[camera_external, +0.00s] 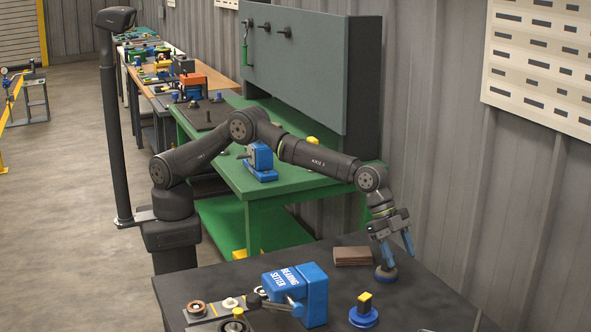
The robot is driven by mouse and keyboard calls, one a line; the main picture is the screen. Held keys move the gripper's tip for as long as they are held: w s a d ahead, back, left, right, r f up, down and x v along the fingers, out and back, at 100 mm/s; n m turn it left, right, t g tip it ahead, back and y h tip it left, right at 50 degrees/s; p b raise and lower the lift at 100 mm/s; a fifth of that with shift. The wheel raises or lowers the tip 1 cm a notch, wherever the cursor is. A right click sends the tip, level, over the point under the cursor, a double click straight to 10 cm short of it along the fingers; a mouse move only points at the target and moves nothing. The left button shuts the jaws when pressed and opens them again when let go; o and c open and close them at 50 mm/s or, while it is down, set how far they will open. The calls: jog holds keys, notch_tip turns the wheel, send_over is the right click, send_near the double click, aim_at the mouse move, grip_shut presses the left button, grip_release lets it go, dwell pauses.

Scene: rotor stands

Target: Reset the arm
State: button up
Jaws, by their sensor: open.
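My gripper (399,261) is at the right of the dark table, at the end of my arm, pointing down. Its two blue fingers are apart and nothing shows between them. A small round blue and brown piece (386,275) sits on the table just under the left finger. I cannot tell whether the finger touches it. My arm arches from its base at the left across the view.
The dark table (420,300) holds a blue bearing setter (312,292), a blue disc with a yellow block (364,313), a brown block (352,256) and a tray of rings (205,318). A green bench (225,170) with an upright panel (300,60) stands behind my arm.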

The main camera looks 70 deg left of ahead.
jog(key=w+f, duration=0.2)
jog(key=w, duration=0.1)
jog(key=w+f, duration=0.3)
jog(key=shift+a, duration=0.2)
jog(key=shift+f, duration=0.45)
jog(key=shift+r, duration=0.15)
jog(key=shift+r, duration=0.3)
jog(key=s+d+r+n, duration=0.1)
jog(key=s+d+r, duration=0.2)
jog(key=s+r, duration=0.6)
jog(key=shift+s+r+n, duration=0.15)
jog(key=shift+s+n, duration=0.15)
jog(key=shift+s, duration=2.65)
